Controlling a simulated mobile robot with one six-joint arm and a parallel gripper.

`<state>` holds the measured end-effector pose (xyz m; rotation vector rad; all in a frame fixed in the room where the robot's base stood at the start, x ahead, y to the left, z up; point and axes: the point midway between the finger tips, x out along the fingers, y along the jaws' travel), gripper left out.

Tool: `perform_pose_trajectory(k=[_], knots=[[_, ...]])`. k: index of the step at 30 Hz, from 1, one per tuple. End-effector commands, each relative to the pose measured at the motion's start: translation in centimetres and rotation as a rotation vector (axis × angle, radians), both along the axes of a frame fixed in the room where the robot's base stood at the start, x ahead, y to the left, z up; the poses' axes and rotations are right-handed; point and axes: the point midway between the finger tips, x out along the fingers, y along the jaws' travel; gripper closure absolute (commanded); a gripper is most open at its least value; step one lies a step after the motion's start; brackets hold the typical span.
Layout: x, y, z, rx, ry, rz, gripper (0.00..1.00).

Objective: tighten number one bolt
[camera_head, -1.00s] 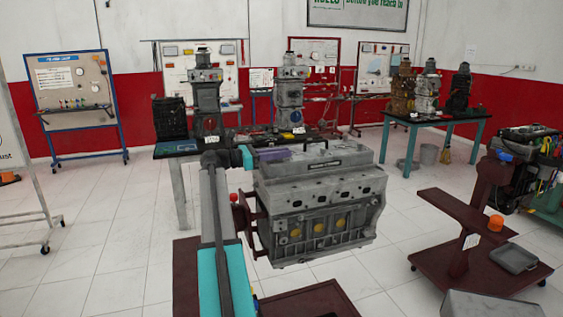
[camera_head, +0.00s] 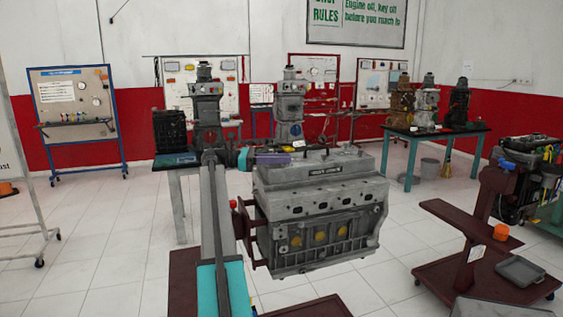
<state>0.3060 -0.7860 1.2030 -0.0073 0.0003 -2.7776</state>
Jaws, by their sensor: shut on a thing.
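A grey engine block with its cylinder head (camera_head: 322,172) hangs on a dark red stand at the middle of the head view. Its top face carries small bolts and fittings, too small to tell which is number one. My arm rises from the bottom of the view to the left of the engine and bends right at a teal joint. My gripper (camera_head: 273,159), at the purple end of the arm, lies over or just at the left part of the engine's top. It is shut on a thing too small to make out. I cannot tell whether that touches a bolt.
A dark red wheeled stand (camera_head: 468,232) with an orange cup and a grey tray is at right. Benches with more engines (camera_head: 288,107) stand behind, and a teal-legged table (camera_head: 432,132) is at back right. White floor is open at left.

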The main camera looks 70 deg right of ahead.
Motion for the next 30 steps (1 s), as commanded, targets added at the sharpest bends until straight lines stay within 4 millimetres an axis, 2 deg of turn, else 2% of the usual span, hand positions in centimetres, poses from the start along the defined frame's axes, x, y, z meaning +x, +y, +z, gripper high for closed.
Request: perform_pose_trajectory(k=[1,30], knots=[[0.04,-0.02,-0.46,0.009,-0.006,-0.012,1.0],[-0.01,0.06,-0.27,0.008,-0.005,-0.159,1.0]])
